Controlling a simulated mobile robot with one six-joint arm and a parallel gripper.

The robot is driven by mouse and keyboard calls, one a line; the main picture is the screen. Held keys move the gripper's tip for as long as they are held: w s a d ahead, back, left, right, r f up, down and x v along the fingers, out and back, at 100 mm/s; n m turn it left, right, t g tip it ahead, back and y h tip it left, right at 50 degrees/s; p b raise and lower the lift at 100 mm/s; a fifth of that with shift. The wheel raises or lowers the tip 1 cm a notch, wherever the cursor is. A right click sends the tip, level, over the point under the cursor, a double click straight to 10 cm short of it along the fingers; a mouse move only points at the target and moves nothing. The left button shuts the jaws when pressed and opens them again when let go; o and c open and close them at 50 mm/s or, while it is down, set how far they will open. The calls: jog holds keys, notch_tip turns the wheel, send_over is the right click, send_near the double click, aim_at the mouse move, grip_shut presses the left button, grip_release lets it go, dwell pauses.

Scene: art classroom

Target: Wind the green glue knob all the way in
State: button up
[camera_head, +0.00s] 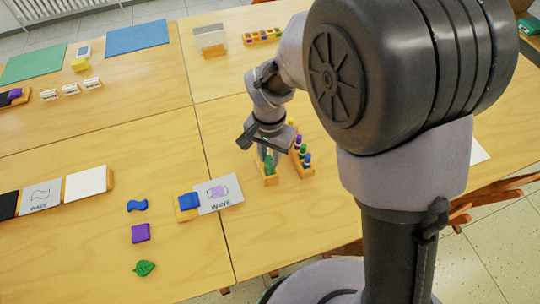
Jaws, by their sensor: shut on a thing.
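A green glue stick (269,166) stands upright in a small wooden holder (271,181) on the table, left of a rack of other sticks. My gripper (265,151) is directly over its upper end, pointing down, and is shut on the top of the glue stick. The green knob itself is mostly hidden by the fingers, so how far it is wound cannot be seen.
A wooden rack (307,172) of several coloured glue sticks stands close to the right. A grey "WAVE" card (228,199) and a blue block (187,201) lie to the left. A blue wavy piece (137,206), a purple block (141,233) and a green leaf (144,268) lie further left. Bare table lies between.

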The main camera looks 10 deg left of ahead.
jog(key=n+p, duration=0.1)
jog(key=n, duration=0.3)
jog(key=shift+n+p, duration=0.8)
jog(key=shift+n, duration=0.9)
jog(key=o, duration=1.6)
jog(key=shift+o, duration=0.2)
